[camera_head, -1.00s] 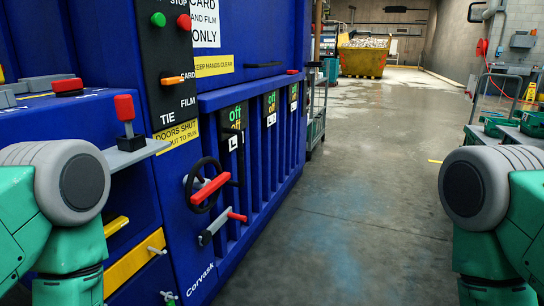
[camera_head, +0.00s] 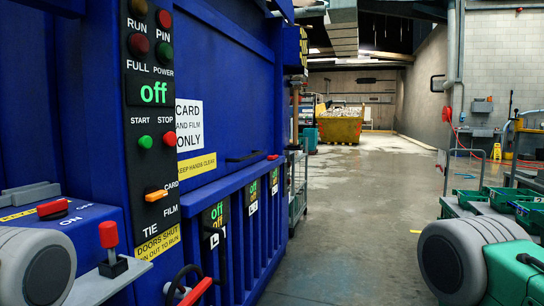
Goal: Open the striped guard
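I cannot make out a striped guard in this view. The blue baling machine (camera_head: 235,100) fills the left side. Its black control panel (camera_head: 150,120) has a green "off" display, a green start button (camera_head: 145,142), a red stop button (camera_head: 170,139) and an orange selector (camera_head: 156,196). A red-knobbed lever (camera_head: 111,233) stands upright on a grey ledge at the lower left. A dark handwheel (camera_head: 178,280) with a red bar beside it is cut by the bottom edge. Neither gripper is in view; only parts of my arms show at the lower corners.
Several "off" displays (camera_head: 215,215) line the lower front of the machine. A grey wheeled rack (camera_head: 298,190) stands beyond it. Green trays (camera_head: 478,200) sit on a bench at the right. A yellow skip (camera_head: 340,128) is far back. The concrete floor (camera_head: 350,220) between is clear.

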